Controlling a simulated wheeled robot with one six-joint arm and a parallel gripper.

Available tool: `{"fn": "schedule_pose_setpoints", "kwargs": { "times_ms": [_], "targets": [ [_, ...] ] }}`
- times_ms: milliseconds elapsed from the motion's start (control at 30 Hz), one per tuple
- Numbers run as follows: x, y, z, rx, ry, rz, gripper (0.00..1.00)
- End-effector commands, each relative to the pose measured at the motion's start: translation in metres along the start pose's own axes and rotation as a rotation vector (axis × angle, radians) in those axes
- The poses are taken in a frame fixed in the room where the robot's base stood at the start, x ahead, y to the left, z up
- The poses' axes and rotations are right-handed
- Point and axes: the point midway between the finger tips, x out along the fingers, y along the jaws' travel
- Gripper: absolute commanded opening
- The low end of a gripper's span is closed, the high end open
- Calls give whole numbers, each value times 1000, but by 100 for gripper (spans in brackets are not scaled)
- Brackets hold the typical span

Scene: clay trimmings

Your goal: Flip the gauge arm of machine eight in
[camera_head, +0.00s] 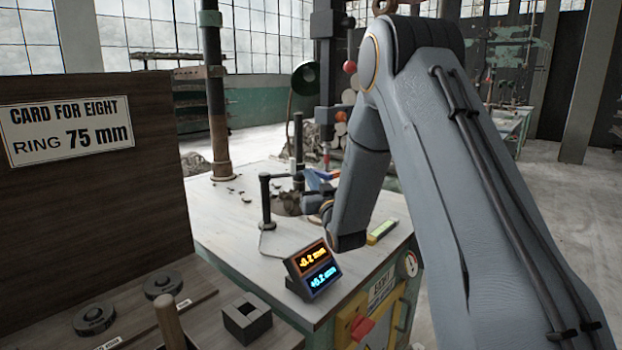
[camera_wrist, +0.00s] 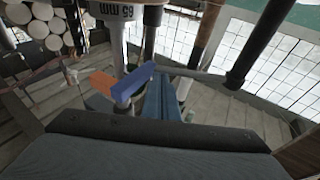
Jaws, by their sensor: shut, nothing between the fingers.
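Machine eight's pale worktop (camera_head: 225,215) carries a black post (camera_head: 265,205) with a short arm (camera_head: 282,177) reaching right, which looks like the gauge arm. A blue piece (camera_head: 318,180) shows beside it, just beyond my gripper (camera_head: 312,201). In the wrist view, a blue and orange piece (camera_wrist: 133,88) lies just left of my shut, empty gripper fingers (camera_wrist: 160,92); I cannot tell whether they touch. A black post also shows upper right there (camera_wrist: 262,35). My arm hides part of the machine in the head view.
A readout (camera_head: 313,268) shows -0.2 mm and +0.2 mm. A card (camera_head: 68,130) reads "CARD FOR EIGHT, RING 75 mm". Black rings (camera_head: 95,317) and a square block (camera_head: 247,322) sit on the wooden bench. A vertical column (camera_head: 216,90) stands behind. A cylinder marked 85 mm (camera_wrist: 115,12) is close.

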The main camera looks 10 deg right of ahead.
Motion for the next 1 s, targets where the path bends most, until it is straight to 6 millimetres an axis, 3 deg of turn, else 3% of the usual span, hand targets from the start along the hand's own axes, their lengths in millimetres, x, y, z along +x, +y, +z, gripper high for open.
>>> {"fn": "schedule_pose_setpoints", "kwargs": {
  "times_ms": [200, 567, 667, 1000],
  "targets": [
    [14, 2, 9, 0, 1, 0, 0],
    [14, 4, 8, -1, -1, 3, 0],
    [6, 5, 8, -1, -2, 4, 0],
    [-51, 1, 6, 2, -1, -1, 0]
  ]
}}
